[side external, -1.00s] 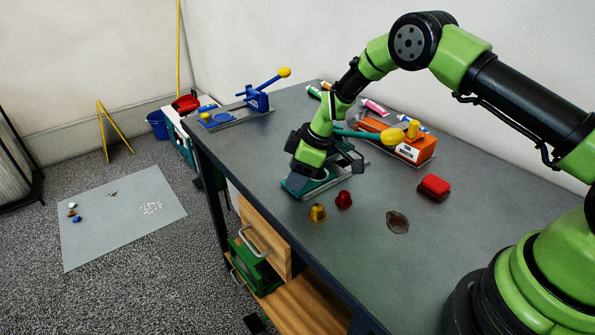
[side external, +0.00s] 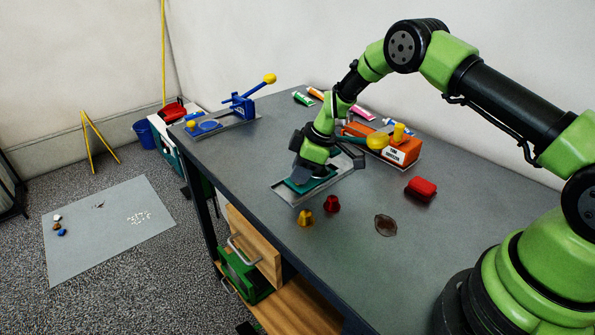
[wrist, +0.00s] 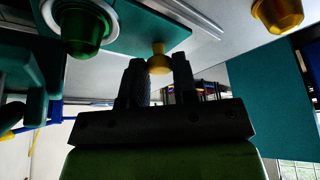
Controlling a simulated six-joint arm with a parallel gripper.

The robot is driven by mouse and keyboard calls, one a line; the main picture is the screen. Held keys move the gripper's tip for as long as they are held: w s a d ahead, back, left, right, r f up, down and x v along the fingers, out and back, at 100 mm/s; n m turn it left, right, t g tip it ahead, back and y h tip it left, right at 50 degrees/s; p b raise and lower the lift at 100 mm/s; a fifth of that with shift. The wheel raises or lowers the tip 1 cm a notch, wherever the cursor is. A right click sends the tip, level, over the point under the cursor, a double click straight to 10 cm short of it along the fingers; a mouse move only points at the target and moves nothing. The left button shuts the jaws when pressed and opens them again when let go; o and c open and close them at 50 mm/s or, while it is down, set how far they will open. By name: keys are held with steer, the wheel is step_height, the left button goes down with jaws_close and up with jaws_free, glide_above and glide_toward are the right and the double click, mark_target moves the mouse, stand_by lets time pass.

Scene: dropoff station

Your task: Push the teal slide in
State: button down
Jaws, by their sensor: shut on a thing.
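The teal slide (side external: 297,186) lies in a grey track (side external: 290,199) on the table, with bare track showing at its front end. My gripper (side external: 302,172) is low over the slide and hides much of it in the side view. In the wrist view my gripper's dark fingers stand on both sides of the slide's small yellow knob (wrist: 159,63) and are shut on it. The wrist view also shows the teal plate (wrist: 150,25) and a green cup (wrist: 82,28) in a white ring on it.
A yellow cup (side external: 305,218) and a red cup (side external: 332,204) stand just in front of the track. An orange box with a teal, yellow-ended lever (side external: 376,141) is close behind my gripper.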

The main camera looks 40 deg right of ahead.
steer(key=c, duration=0.9)
jaws_free()
steer(key=shift+a, duration=0.15)
steer(key=shift+a, duration=0.3)
steer(key=a, duration=0.3)
steer(key=shift+a+r, duration=0.3)
steer(key=shift+a, duration=0.1)
steer(key=s+d+r+m, duration=0.1)
steer(key=s+r, duration=0.2)
steer(key=r, duration=0.6)
steer(key=s+d+r+m, duration=0.15)
steer(key=s+r, duration=0.25)
steer(key=r, duration=0.5)
steer(key=shift+s+a+r+m+t+h, duration=0.1)
steer(key=shift+s+a+r+m+t, duration=0.25)
steer(key=shift+s+r+m, duration=0.9)
steer(key=shift+s+a+r+m+t+h, duration=0.1)
steer(key=shift+s+a+r+m+t, duration=0.25)
steer(key=shift+s+r, duration=1.7)
steer(key=shift+s+a+r+m+t+h, duration=0.15)
steer(key=shift+s+r+m+t, duration=0.25)
steer(key=shift+s+r+m, duration=0.9)
